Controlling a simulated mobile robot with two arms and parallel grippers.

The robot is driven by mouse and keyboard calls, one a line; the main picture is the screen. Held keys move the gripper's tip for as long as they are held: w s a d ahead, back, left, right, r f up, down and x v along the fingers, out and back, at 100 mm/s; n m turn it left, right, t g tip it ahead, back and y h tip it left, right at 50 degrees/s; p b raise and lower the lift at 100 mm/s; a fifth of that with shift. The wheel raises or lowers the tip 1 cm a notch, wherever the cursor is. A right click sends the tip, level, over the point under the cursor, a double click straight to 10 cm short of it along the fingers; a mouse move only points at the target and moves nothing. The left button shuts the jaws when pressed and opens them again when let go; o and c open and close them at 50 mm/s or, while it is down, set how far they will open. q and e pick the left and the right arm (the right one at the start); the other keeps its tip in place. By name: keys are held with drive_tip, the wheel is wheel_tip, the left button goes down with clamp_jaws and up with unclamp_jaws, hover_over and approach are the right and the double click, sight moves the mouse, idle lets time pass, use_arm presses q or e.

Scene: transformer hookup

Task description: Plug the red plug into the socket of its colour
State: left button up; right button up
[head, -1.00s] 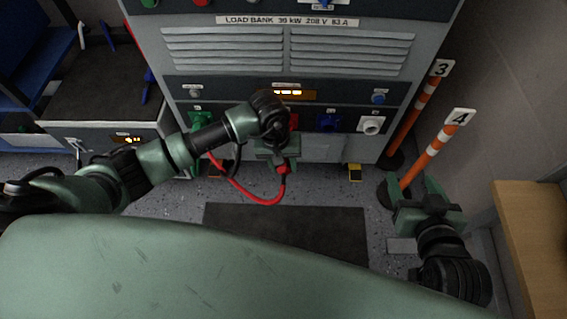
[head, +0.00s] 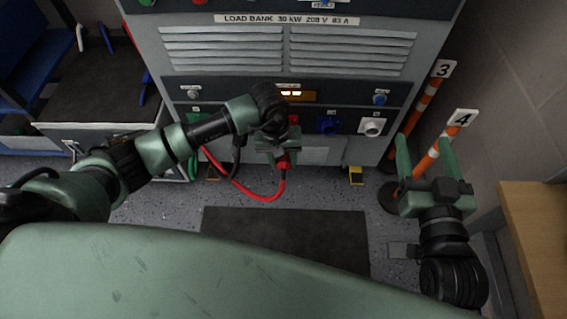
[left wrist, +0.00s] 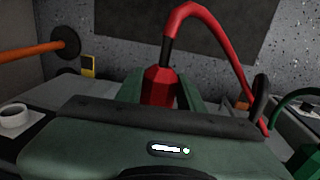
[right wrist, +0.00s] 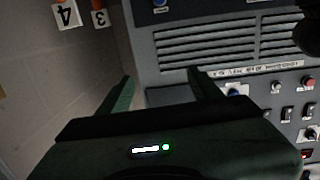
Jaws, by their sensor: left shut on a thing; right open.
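My left gripper (head: 277,147) is shut on the red plug (head: 284,163) just in front of the load bank's socket row. In the left wrist view the red plug (left wrist: 160,87) sits between the two green fingers, its red cable curving up and to the right. The red socket (head: 294,119) is mostly hidden behind my left wrist, with only a bit of red showing. I cannot tell whether the plug touches it. My right gripper (head: 424,148) is open and empty, right of the load bank, with its fingers pointing up the picture.
A blue socket (head: 327,123) and a white socket (head: 371,127) lie right of the red one. Orange-striped posts stand beside my right gripper, including post 4 (head: 437,150). A wooden bench (head: 535,225) is at the right. A dark mat (head: 285,235) lies on the open floor.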

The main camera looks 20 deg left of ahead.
use_arm(q)
drive_tip(key=w+b, duration=0.2)
drive_tip(key=w, duration=0.1)
drive_tip(key=shift+a, duration=0.4)
drive_tip(key=shift+w+a+b, duration=0.15)
drive_tip(key=shift+w+b, duration=0.25)
use_arm(e)
drive_tip(key=s+r+t+y, duration=0.2)
drive_tip(key=r+t, duration=0.5)
drive_tip(key=r, duration=0.5)
drive_tip(key=shift+s+a+r+t+y, duration=0.3)
drive_tip(key=shift+s+a, duration=0.15)
drive_tip(key=shift+s, duration=0.25)
drive_tip(key=shift+s+d+r+t, duration=0.1)
drive_tip(key=shift+s+r+t, duration=0.45)
drive_tip(key=shift+r, duration=0.15)
drive_tip(key=shift+f, duration=0.15)
